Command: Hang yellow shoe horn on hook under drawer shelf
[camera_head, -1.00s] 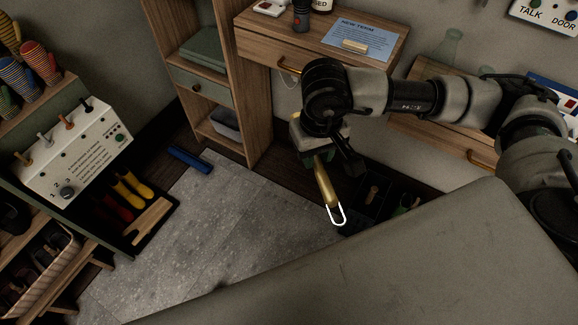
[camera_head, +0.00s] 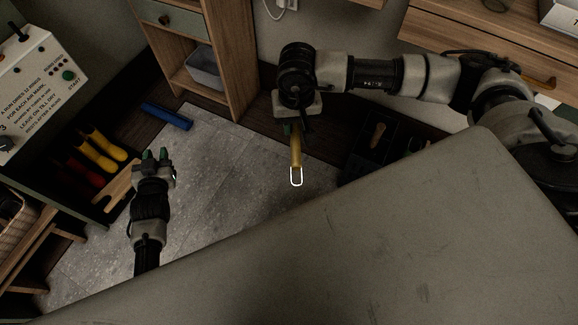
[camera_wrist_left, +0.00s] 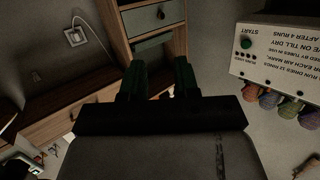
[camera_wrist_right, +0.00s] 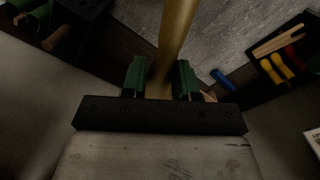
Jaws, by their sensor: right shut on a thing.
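The yellow shoe horn (camera_head: 296,150) hangs down from my right gripper (camera_head: 294,128), with a white loop at its lower end. My right gripper is shut on it in the head view. In the right wrist view the shoe horn (camera_wrist_right: 175,40) runs between the green fingers. My left gripper (camera_head: 159,157) is at the lower left over the floor, apart from the shoe horn; its fingers are spread and empty in the left wrist view (camera_wrist_left: 158,85). A wooden shelf (camera_head: 480,45) stands at the upper right, with a brass hook or handle (camera_head: 540,80) at its edge. I cannot tell which.
A wooden cabinet (camera_head: 238,60) with a grey bin (camera_head: 205,68) stands behind. A dark tray (camera_head: 395,130) lies on the floor right of the shoe horn. The grey floor between is clear.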

